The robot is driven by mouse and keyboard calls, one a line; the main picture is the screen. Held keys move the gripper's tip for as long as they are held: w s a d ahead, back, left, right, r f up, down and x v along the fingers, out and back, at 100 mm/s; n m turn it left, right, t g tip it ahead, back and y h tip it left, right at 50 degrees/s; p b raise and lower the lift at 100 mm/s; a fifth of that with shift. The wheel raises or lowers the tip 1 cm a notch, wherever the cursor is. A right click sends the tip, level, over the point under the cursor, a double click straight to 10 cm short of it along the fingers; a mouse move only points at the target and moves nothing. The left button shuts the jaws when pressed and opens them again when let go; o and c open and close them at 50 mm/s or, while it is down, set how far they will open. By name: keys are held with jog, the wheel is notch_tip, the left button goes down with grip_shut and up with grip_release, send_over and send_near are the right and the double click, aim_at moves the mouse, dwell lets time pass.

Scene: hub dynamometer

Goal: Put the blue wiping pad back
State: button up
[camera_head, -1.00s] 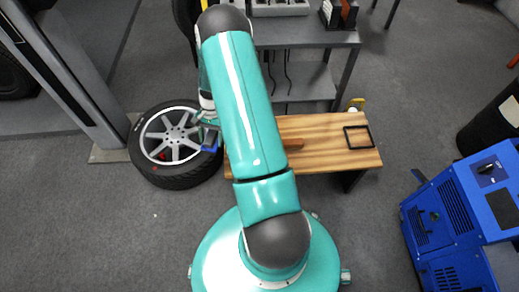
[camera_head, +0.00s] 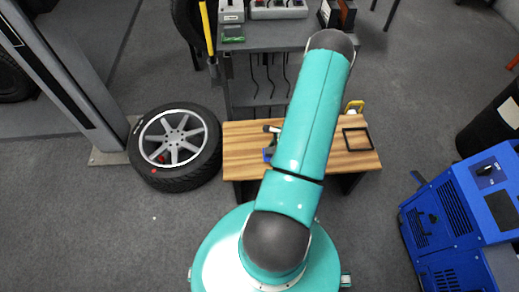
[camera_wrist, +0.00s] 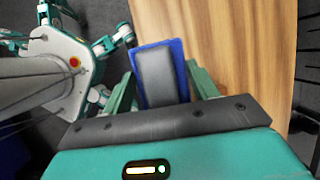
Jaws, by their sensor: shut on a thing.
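The blue wiping pad (camera_wrist: 178,62) has a dark grey block or grip along its middle. In the wrist view it lies between the two green fingers of my gripper (camera_wrist: 160,88), which is shut on it. In the head view a small blue part of the pad (camera_head: 268,153) shows over the left half of the wooden bench (camera_head: 240,138); my arm hides most of the gripper. I cannot tell whether the pad touches the bench. A black square frame (camera_head: 346,139) lies flat on the bench's right end.
A wheel with a tyre (camera_head: 203,172) lies on the floor left of the bench. A grey workbench (camera_head: 270,42) stands behind it. A yellow object (camera_head: 355,105) is at the bench's back edge. A blue machine (camera_head: 445,225) stands to the right. The bench between my arm and the frame looks narrow.

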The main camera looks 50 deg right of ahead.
jog(key=w+d+f, duration=0.2)
jog(key=w+f, duration=0.1)
jog(key=w, duration=0.3)
send_over(256, 152)
jog(key=s+d, duration=0.1)
jog(key=s, duration=0.1)
jog(key=f, duration=0.5)
jog(key=shift+w, duration=0.25)
jog(key=shift+w+f, duration=0.2)
jog(key=shift+f, duration=1.55)
jog(key=shift+f, duration=0.15)
jog(key=o, duration=1.1)
